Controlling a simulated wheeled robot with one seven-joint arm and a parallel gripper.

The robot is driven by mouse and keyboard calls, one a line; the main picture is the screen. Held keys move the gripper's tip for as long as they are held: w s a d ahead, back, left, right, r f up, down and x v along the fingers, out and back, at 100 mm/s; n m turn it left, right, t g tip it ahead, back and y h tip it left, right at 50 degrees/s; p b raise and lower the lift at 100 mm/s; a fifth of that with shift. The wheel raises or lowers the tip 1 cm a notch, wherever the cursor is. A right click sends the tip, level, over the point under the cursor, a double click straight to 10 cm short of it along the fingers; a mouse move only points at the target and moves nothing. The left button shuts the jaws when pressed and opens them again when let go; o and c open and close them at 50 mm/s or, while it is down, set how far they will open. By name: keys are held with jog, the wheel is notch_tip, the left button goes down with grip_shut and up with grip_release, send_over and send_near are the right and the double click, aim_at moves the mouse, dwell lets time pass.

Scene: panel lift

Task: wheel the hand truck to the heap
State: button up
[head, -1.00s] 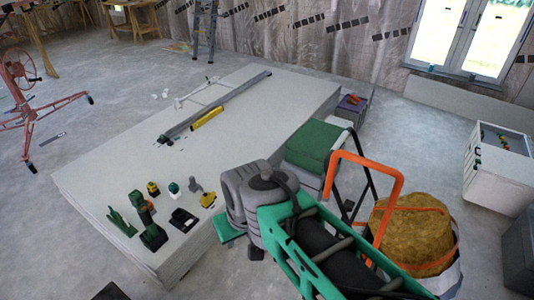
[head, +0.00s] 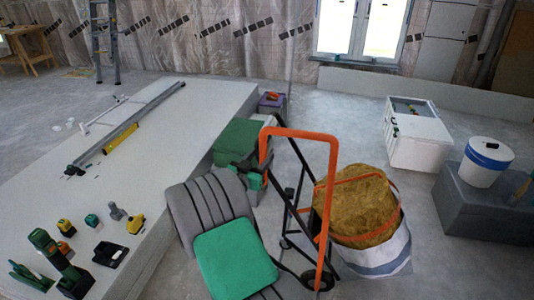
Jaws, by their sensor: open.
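The hand truck (head: 328,205) stands upright at centre right, with an orange loop handle, a black frame and small dark wheels low down. My gripper (head: 258,180), at the end of my grey and green arm, is beside the left side of the orange handle. It is open and partly hidden by my arm. Contact with the handle cannot be made out. No thing called a heap is plain; a low stack of pale panels (head: 150,150) lies at the left.
A white sack of yellow-brown filling (head: 360,215) stands right beside the truck. Green cases (head: 238,140) are behind my arm. A white cabinet (head: 413,137) and a bucket (head: 485,163) on a grey block (head: 470,208) stand right. Open floor lies behind the truck.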

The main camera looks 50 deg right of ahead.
jog(key=x, duration=0.5)
jog(key=shift+c, duration=0.4)
grip_shut()
dwell(0.8)
